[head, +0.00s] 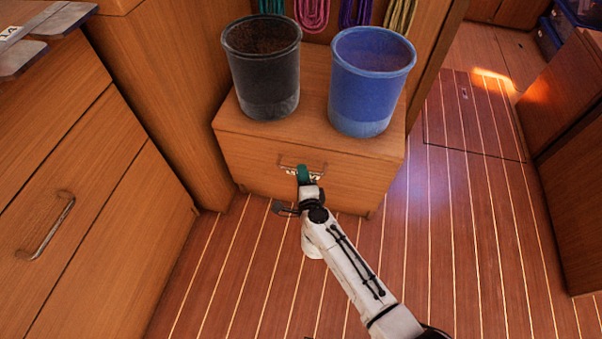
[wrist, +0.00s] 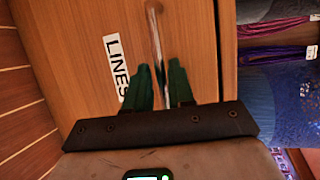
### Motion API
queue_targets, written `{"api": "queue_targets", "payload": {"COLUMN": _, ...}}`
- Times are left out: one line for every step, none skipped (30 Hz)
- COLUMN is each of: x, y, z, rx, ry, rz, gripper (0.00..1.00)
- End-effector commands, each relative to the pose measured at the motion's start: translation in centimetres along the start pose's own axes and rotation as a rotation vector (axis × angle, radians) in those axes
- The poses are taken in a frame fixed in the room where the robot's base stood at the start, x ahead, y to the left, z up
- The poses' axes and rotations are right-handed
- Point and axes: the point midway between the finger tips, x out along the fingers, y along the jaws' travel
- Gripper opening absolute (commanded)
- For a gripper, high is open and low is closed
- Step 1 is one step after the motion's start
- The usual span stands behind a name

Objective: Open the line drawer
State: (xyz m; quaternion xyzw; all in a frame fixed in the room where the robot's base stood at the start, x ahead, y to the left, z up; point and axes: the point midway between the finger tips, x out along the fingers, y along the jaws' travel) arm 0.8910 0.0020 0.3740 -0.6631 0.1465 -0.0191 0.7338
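The line drawer (head: 245,172) is the wooden front of the low cabinet, and it looks closed. Its slim metal handle (head: 288,163) sits at the upper middle, partly hidden by my gripper (head: 304,172). In the wrist view, the drawer front (wrist: 85,25) fills the left and middle, with a white "LINES" label (wrist: 116,68). The handle (wrist: 154,25) runs up the picture, and its lower part passes between the green fingers of my gripper (wrist: 160,72). The fingers stand apart, one on each side of the bar, with a gap showing beside it.
A black bucket (head: 262,75) and a blue bucket (head: 368,85) stand on the cabinet top. Coiled lines (head: 312,12) hang behind them. A larger drawer unit (head: 85,215) stands at the left. The striped floor (head: 450,240) in front and to the right is clear.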

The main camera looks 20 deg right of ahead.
Motion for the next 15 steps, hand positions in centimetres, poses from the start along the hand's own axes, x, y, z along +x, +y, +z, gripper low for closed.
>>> {"api": "queue_targets", "payload": {"x": 0.8, "y": 0.3, "z": -0.1, "rx": 0.000, "ry": 0.002, "rz": 0.000, "gripper": 0.23}}
{"api": "queue_targets", "payload": {"x": 1.1, "y": 0.2, "z": -0.1, "rx": 0.000, "ry": 0.002, "rz": -0.001, "gripper": 0.23}}
{"api": "queue_targets", "payload": {"x": 1.5, "y": 0.1, "z": -0.1, "rx": 0.000, "ry": 0.002, "rz": -0.001, "gripper": 0.23}}
{"api": "queue_targets", "payload": {"x": 1.7, "y": 0.1, "z": -0.1, "rx": 0.000, "ry": 0.002, "rz": -0.001, "gripper": 0.23}}
{"api": "queue_targets", "payload": {"x": 1.9, "y": 0.2, "z": -0.1, "rx": -0.001, "ry": 0.001, "rz": 0.000, "gripper": 0.23}}
{"api": "queue_targets", "payload": {"x": 2.0, "y": 0.1, "z": -0.1, "rx": -0.001, "ry": 0.001, "rz": 0.000, "gripper": 0.23}}
{"api": "queue_targets", "payload": {"x": 2.2, "y": 0.1, "z": 0.0, "rx": -0.001, "ry": 0.000, "rz": 0.000, "gripper": 0.23}}
{"api": "queue_targets", "payload": {"x": 2.2, "y": 0.1, "z": 0.0, "rx": -0.001, "ry": 0.000, "rz": 0.000, "gripper": 0.23}}
{"api": "queue_targets", "payload": {"x": 2.3, "y": 0.0, "z": 0.0, "rx": -0.001, "ry": 0.000, "rz": 0.000, "gripper": 0.23}}
{"api": "queue_targets", "payload": {"x": 2.3, "y": 0.0, "z": 0.0, "rx": -0.001, "ry": 0.000, "rz": 0.000, "gripper": 0.23}}
{"api": "queue_targets", "payload": {"x": 2.4, "y": 0.0, "z": 0.0, "rx": -0.001, "ry": 0.000, "rz": 0.000, "gripper": 0.23}}
{"api": "queue_targets", "payload": {"x": 2.4, "y": 0.0, "z": 0.0, "rx": -0.001, "ry": 0.000, "rz": 0.000, "gripper": 0.23}}
{"api": "queue_targets", "payload": {"x": 2.3, "y": 0.0, "z": 0.0, "rx": -0.001, "ry": 0.000, "rz": 0.000, "gripper": 0.23}}
{"api": "queue_targets", "payload": {"x": 2.3, "y": 0.0, "z": 0.0, "rx": -0.001, "ry": 0.000, "rz": 0.000, "gripper": 0.23}}
{"api": "queue_targets", "payload": {"x": 2.3, "y": 0.0, "z": 0.0, "rx": -0.001, "ry": 0.000, "rz": 0.000, "gripper": 0.23}}
